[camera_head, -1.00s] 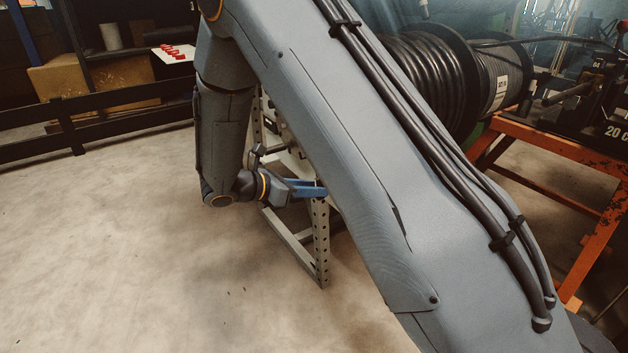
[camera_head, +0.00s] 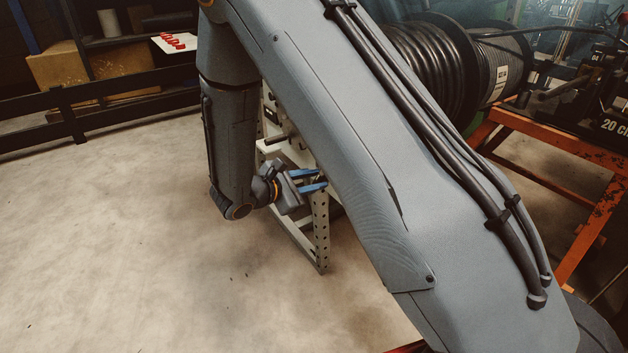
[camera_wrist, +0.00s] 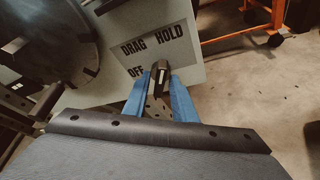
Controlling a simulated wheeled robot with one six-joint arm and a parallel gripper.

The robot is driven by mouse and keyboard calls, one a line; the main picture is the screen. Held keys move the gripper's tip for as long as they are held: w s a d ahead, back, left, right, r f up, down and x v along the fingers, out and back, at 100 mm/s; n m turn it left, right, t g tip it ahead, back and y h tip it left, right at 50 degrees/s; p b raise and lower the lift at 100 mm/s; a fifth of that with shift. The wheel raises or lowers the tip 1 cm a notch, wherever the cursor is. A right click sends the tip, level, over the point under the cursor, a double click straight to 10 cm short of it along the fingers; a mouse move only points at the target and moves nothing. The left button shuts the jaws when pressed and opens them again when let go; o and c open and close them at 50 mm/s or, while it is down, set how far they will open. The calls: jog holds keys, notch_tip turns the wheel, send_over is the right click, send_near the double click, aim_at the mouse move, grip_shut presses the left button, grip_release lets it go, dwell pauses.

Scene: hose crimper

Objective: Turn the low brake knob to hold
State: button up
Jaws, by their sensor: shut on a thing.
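The low brake knob (camera_wrist: 160,70) is a small dark knob with a pale mark near its tip. It sits in front of a light grey plate (camera_wrist: 195,80) with a label (camera_wrist: 157,46) reading DRAG, HOLD and OFF. My gripper (camera_wrist: 157,84) has its two blue fingers on either side of the knob and is shut on it. The knob's end points up in the wrist view, roughly between DRAG and HOLD; its exact setting is hard to tell. In the head view my gripper (camera_head: 321,180) is at the perforated stand (camera_head: 320,235), and my arm hides the knob.
A large round dark drum (camera_wrist: 45,35) is left of the plate in the wrist view. In the head view a hose reel (camera_head: 432,75) and an orange bench (camera_head: 560,150) stand right. A black rail (camera_head: 120,105) runs behind at left. The floor at left is clear.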

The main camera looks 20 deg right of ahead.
dwell(0.4)
jog(key=o, duration=0.7)
jog(key=p+v, duration=0.2)
jog(key=v, duration=0.5)
jog(key=shift+s+a+r, duration=0.15)
jog(key=shift+a, duration=0.15)
